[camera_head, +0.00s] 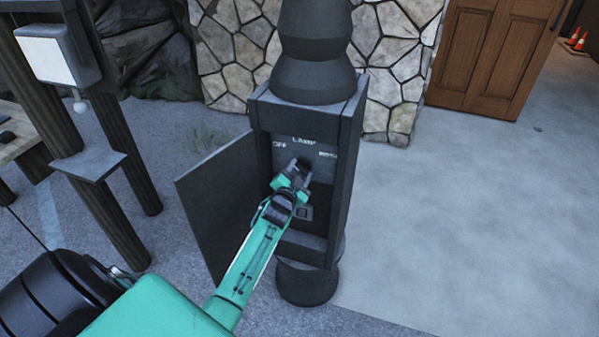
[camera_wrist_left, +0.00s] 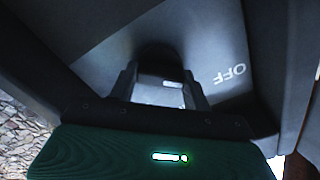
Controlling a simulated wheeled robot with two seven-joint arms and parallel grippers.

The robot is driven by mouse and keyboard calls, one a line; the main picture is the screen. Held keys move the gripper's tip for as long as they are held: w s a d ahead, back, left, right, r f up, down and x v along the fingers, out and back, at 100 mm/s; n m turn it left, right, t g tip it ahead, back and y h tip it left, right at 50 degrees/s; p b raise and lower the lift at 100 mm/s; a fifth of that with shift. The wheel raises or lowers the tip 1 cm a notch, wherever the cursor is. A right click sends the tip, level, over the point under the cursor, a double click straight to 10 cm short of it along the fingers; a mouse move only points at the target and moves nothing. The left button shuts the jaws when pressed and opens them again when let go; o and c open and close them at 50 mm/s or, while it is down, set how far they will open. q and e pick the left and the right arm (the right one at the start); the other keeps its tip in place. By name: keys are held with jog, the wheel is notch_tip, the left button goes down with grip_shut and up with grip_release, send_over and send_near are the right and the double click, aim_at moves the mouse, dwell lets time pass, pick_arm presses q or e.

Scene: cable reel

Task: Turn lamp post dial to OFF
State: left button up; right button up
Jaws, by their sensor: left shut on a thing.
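The dark lamp post (camera_head: 312,25) stands upright in the middle of the head view, with a box in its base. The box door (camera_head: 217,205) hangs open to the left. Inside is a grey panel (camera_head: 325,152) with the words OFF, LAMP and a partly readable word at right. My left gripper (camera_head: 299,170) reaches into the box and is shut on the dark dial (camera_wrist_left: 160,62), seen between its fingers in the left wrist view. The fingers hide much of the dial, so its setting is hard to read. OFF (camera_wrist_left: 230,75) shows right of the fingers there. My right gripper is not in view.
A dark wooden post frame with a small shelf (camera_head: 90,165) stands at the left. A stone wall (camera_head: 395,60) and wooden door (camera_head: 490,55) are behind. Orange cones (camera_head: 577,40) stand far right. The pavement (camera_head: 450,220) to the right is clear.

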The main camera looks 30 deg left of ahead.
pick_arm(q)
jog(key=shift+f, duration=0.1)
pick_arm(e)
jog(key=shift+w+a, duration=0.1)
pick_arm(q)
jog(key=o, duration=0.8)
jog(key=shift+o, duration=0.9)
jog(key=shift+s+d, duration=0.15)
jog(key=shift+s, duration=0.4)
jog(key=b+v, duration=0.1)
jog(key=v, duration=1.1)
jog(key=shift+s, duration=0.4)
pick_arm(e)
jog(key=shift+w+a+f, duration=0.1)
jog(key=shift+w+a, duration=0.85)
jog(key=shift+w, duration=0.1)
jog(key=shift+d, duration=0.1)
